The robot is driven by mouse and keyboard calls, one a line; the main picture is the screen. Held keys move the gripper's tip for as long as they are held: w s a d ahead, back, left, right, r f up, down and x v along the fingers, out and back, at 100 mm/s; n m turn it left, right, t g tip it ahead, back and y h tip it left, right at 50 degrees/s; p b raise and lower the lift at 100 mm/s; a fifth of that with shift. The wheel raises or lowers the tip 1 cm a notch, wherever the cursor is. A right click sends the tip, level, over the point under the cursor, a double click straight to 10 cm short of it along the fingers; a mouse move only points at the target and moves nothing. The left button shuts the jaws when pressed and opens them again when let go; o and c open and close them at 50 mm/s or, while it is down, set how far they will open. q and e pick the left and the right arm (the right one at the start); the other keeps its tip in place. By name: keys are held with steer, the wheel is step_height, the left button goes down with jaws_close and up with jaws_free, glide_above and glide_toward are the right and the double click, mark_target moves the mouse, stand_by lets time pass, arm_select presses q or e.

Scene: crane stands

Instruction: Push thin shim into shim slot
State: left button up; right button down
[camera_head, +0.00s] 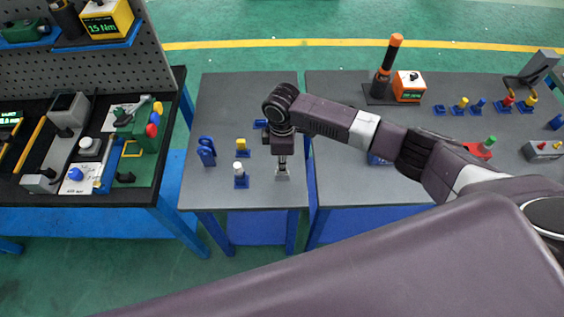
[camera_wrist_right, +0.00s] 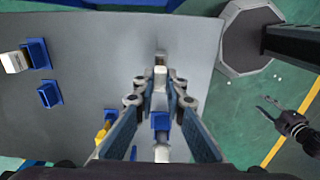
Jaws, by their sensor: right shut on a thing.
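My right gripper (camera_head: 283,168) points down at the front right of the middle grey table. In the right wrist view, my right gripper (camera_wrist_right: 160,88) has its fingertips closed on a small pale piece (camera_wrist_right: 160,74), which looks like the thin shim. The shim slot cannot be made out; the fingers and the held piece cover the spot. My left gripper (camera_wrist_right: 268,103) shows small at the right of the wrist view, over the green floor, open and empty. It is not in the head view.
On the middle table stand a blue holder (camera_head: 207,151), a yellow-topped peg (camera_head: 242,147) and a white-topped peg (camera_head: 241,175). A black bench (camera_head: 75,198) with devices is at the left. The right table (camera_head: 345,185) carries an orange-topped tool (camera_head: 394,45) and several small pegs.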

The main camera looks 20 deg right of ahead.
steer(key=shift+f+b, duration=0.4)
steer(key=shift+f, duration=0.4)
steer(key=c, duration=1.9)
jaws_free()
steer(key=shift+r, duration=0.15)
step_height(320, 180, up, 5)
steer(key=p, duration=0.5)
